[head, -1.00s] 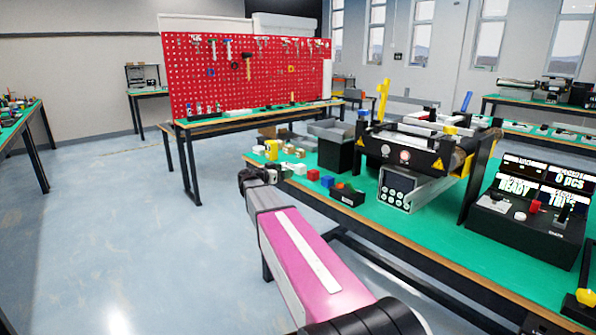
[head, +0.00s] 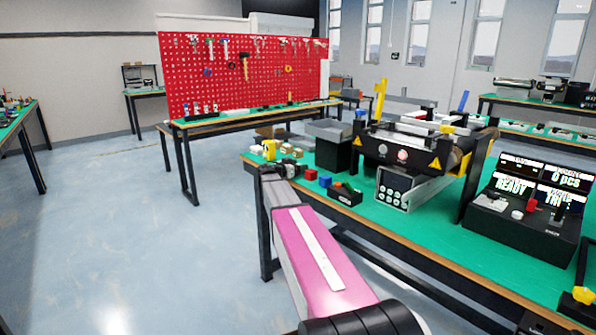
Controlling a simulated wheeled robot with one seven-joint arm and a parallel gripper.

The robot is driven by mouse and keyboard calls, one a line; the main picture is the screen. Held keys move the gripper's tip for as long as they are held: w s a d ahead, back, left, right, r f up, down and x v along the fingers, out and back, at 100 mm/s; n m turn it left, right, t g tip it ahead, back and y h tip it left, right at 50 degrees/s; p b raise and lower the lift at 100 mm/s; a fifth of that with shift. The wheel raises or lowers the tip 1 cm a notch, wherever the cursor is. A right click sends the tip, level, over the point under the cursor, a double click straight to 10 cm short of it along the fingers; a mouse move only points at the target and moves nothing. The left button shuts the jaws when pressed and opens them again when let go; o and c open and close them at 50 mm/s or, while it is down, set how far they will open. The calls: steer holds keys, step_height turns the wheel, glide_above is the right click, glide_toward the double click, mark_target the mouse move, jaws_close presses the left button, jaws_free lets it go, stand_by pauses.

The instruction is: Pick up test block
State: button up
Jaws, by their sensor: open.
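Several small blocks stand at the left end of the green table: a yellow block (head: 269,150), pale blocks (head: 288,148), a red block (head: 310,175) and a blue block (head: 325,181). I cannot tell which of them is the test block. My gripper (head: 293,168) is open and small in the view, over the table's left end. It appears between the yellow block and the red block, close to the red one. I see nothing held in it. It hides part of the tabletop and perhaps some pale blocks behind it.
A small black tray (head: 345,195) with coloured pieces lies right of the blue block. A dark bin (head: 335,152) and the mini conveyor (head: 425,150) stand behind. A black control box (head: 525,222) is at right. The floor at left is clear.

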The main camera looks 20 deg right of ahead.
steer(key=c, duration=1)
